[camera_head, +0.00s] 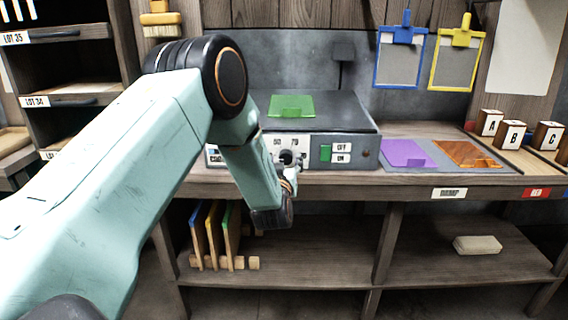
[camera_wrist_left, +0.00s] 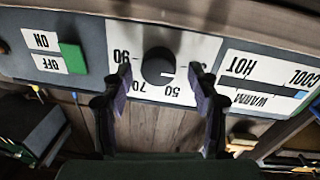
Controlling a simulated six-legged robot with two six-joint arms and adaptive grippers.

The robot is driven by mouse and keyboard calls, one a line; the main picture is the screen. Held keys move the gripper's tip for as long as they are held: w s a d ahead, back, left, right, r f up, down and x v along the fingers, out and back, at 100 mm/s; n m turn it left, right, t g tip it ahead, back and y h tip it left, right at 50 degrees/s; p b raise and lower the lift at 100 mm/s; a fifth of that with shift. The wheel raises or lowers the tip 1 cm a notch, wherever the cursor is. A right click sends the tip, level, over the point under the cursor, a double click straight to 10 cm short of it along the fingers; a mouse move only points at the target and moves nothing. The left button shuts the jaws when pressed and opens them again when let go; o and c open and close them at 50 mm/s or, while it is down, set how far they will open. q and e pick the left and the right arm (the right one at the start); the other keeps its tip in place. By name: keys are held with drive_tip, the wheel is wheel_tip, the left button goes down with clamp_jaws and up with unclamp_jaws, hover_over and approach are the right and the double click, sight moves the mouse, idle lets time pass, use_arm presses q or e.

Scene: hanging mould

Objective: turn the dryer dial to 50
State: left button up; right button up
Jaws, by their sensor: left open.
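The dryer (camera_head: 345,112) is a dark grey box on the workbench. Its black round dial (camera_head: 287,157) sits on a white scale plate on the front face. In the wrist view the dial (camera_wrist_left: 158,67) shows upside down, with 90, 70 and 50 readable around it; another number is partly hidden by a finger. In the head view the left gripper (camera_head: 291,172) is at the dryer front, partly hidden by my arm.
A green OFF/ON switch (camera_head: 325,153) is right of the dial; it also shows in the wrist view (camera_wrist_left: 73,57). A HOT/WARM/COOL label (camera_wrist_left: 262,80) is on its other side. A purple sheet (camera_head: 406,153) and an orange sheet (camera_head: 465,153) lie right of the dryer.

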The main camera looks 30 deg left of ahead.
use_arm(q)
drive_tip(key=shift+d, duration=0.1)
drive_tip(key=c, duration=1.2)
drive_tip(key=shift+r+m+p, duration=0.25)
drive_tip(key=shift+m+p, duration=0.65)
drive_tip(key=shift+p, duration=0.2)
drive_tip(key=m+p, duration=0.3)
drive_tip(key=shift+m, duration=0.3)
drive_tip(key=m+p, duration=0.2)
drive_tip(key=m, duration=0.1)
drive_tip(key=shift+d+g+p, duration=0.1)
drive_tip(key=shift+g+p, duration=0.2)
drive_tip(key=shift+p, duration=0.1)
drive_tip(key=shift+w+m+p, duration=0.1)
drive_tip(key=shift+m+p, duration=0.7)
drive_tip(key=shift+m, duration=0.6)
drive_tip(key=shift+f, duration=0.1)
drive_tip(key=o, duration=1.2)
